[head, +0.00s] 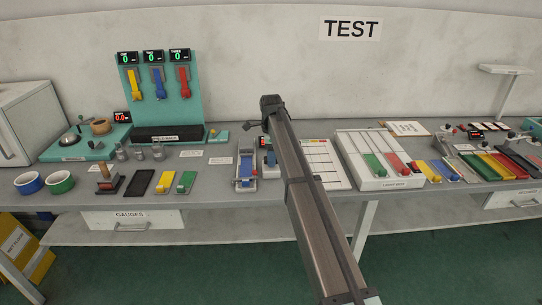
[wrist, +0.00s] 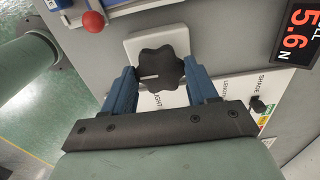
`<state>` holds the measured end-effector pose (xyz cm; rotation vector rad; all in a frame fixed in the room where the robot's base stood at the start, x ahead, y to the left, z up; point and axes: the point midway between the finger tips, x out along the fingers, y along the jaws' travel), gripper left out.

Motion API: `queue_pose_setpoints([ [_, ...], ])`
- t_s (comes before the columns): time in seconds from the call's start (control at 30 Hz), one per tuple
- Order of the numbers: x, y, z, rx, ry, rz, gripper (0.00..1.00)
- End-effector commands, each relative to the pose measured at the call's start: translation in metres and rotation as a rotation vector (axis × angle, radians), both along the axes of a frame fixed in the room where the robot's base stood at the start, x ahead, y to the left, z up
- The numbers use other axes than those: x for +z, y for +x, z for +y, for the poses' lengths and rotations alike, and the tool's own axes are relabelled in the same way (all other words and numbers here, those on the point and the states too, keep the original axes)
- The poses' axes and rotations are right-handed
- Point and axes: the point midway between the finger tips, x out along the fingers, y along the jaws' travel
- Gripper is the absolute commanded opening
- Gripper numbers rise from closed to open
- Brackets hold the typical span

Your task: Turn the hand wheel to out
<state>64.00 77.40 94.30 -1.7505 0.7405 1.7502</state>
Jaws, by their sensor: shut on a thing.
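The hand wheel (wrist: 161,62) is a black lobed knob on a pale square plate (wrist: 134,45) in the wrist view. A short light mark shows on its lower left part. My gripper (wrist: 161,72) has its two blue fingers on either side of the wheel and is shut on it. A printed label below the wheel is partly covered by my gripper, and I cannot read an "out" mark. In the head view, my arm crosses the middle of the bench, and I cannot make out the wheel or the fingers there.
A red ball knob (wrist: 93,22) stands up and left of the wheel. In the head view, a white slider box (head: 380,181) stands right of my arm.

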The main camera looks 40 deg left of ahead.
Motion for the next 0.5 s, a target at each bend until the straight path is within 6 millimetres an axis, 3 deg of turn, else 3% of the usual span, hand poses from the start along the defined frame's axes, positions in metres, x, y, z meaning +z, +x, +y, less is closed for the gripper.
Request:
queue_pose_setpoints([
  [0.1, 0.0005, 0.0004, 0.0003, -0.003, 0.001, -0.001, 0.27],
  [0.13, 0.0005, 0.0004, 0.0003, -0.003, 0.001, -0.001, 0.61],
  [0.37, 0.0003, 0.0002, 0.0002, -0.002, 0.001, -0.001, 0.83],
  [0.5, 0.0001, 0.0001, 0.0001, -0.001, 0.000, 0.000, 0.83],
])
